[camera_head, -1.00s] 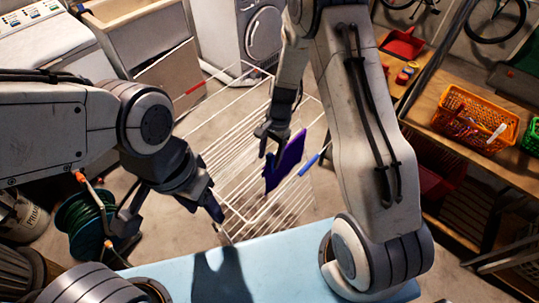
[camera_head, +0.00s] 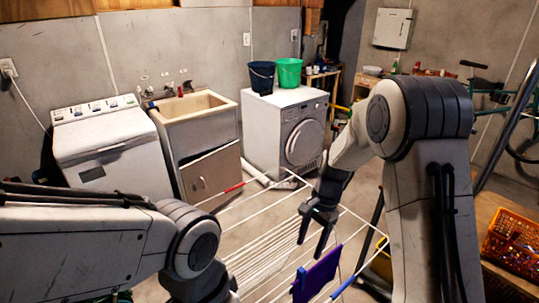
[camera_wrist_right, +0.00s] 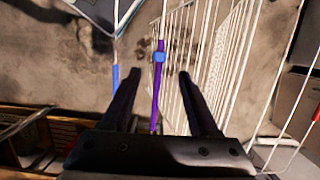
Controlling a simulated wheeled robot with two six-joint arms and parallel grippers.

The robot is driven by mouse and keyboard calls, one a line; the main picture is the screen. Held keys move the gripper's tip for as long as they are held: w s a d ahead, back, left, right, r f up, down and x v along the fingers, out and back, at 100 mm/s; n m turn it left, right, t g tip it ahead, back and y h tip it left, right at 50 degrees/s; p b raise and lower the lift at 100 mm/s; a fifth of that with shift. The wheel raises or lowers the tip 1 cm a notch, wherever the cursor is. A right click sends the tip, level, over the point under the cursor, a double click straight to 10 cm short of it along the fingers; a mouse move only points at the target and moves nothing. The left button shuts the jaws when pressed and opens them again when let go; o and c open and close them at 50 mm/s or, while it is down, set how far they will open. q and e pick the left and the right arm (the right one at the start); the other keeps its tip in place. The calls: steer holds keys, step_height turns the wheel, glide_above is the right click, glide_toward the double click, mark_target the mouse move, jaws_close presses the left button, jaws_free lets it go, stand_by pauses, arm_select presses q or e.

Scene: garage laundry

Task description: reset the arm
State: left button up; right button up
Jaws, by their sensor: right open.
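A purple cloth (camera_head: 318,272) hangs over the white wire drying rack (camera_head: 262,252) in the head view. In the right wrist view the cloth (camera_wrist_right: 155,100) shows edge-on as a thin strip with a light blue clip-like piece (camera_wrist_right: 159,57) on it. My right gripper (camera_head: 314,247) is open and empty, above the cloth and apart from it. In the right wrist view its two fingers (camera_wrist_right: 158,75) are spread, with the cloth farther off between them. My left arm comes in from the left; its gripper is out of the head view.
A washing machine (camera_head: 104,148), a utility sink (camera_head: 196,106) and a white dryer (camera_head: 288,128) stand along the back wall. Dark and green buckets (camera_head: 289,71) sit on the dryer. An orange basket (camera_head: 512,240) is at the right. Floor between rack and appliances is mostly clear.

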steer(key=s+a+r+n+h, duration=0.1)
steer(key=s+a+r+n, duration=0.75)
steer(key=s, duration=0.25)
steer(key=s+a+r+n+t, duration=0.1)
steer(key=s+r+n, duration=0.1)
steer(key=s+n, duration=0.8)
steer(key=s, duration=0.3)
steer(key=shift+a+t, duration=0.3)
steer(key=shift+a, duration=0.1)
steer(key=o, duration=0.6)
